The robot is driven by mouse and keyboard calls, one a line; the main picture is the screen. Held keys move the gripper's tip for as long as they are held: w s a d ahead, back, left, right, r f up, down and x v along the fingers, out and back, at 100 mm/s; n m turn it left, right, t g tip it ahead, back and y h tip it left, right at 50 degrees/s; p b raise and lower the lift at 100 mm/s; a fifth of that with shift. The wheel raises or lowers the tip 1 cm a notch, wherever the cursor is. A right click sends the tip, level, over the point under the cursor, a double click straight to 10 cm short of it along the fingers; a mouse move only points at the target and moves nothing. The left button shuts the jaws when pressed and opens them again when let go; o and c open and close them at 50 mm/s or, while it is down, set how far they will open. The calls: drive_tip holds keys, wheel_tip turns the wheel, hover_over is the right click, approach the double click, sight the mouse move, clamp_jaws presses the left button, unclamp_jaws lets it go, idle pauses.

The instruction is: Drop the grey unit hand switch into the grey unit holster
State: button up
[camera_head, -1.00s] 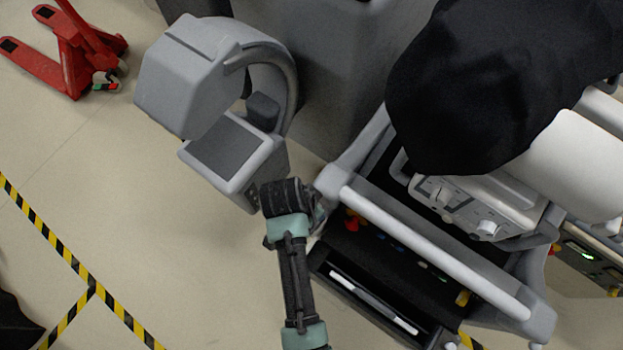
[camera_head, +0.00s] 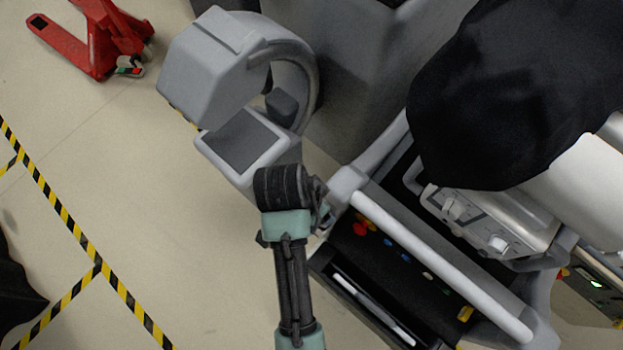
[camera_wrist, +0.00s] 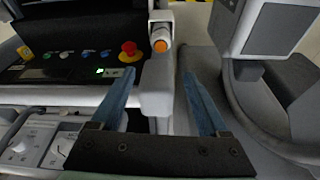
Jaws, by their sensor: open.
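In the wrist view, my gripper (camera_wrist: 159,75) has its two blue fingers spread apart with no object clearly held between them. A pale piece with an orange end (camera_wrist: 160,46) lies just beyond the fingertips, at the grey corner of the cart's handle frame (camera_wrist: 157,92). It may be the hand switch, but I cannot tell for sure. I cannot make out the holster as a separate part. In the head view, my wrist hides most of the gripper beside the left end of the cart's white handle bar (camera_head: 440,262).
The cart's control panel has a red knob (camera_wrist: 130,51) close to my left finger. A grey C-shaped unit (camera_head: 215,65) stands left of the cart, near my right finger. A black cover (camera_head: 510,90) drapes the cart. A red pallet jack (camera_head: 95,45) stands far left; open floor (camera_head: 150,220) lies between.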

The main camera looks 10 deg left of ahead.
drive_tip(key=w+a+r+n+t+y, duration=0.1)
drive_tip(key=w+r+t, duration=0.45)
drive_tip(key=r, duration=0.65)
drive_tip(key=w+r+n+t, duration=0.2)
drive_tip(key=w+r+t, duration=0.3)
drive_tip(key=r, duration=0.8)
drive_tip(key=w+a+r+n+t+y, duration=0.1)
drive_tip(key=w+r+t, duration=0.35)
drive_tip(key=r, duration=0.75)
drive_tip(key=s+d+r+n+t, duration=0.1)
drive_tip(key=s+r+t, duration=0.2)
drive_tip(key=r, duration=0.6)
drive_tip(key=s+d+r+n+t, duration=0.1)
drive_tip(key=s+r+n+t, duration=0.1)
drive_tip(key=r, duration=0.8)
drive_tip(key=s+d+r+n+t, duration=0.1)
drive_tip(key=s+r+t, duration=0.3)
drive_tip(key=r, duration=0.6)
drive_tip(key=shift+s+d+r+t, duration=0.2)
drive_tip(key=shift+s+t, duration=0.15)
drive_tip(key=shift+t, duration=0.15)
wheel_tip(320, 180, down, 5)
drive_tip(key=b, duration=0.5)
drive_tip(key=shift+a+f, duration=0.1)
drive_tip(key=shift+f, duration=0.1)
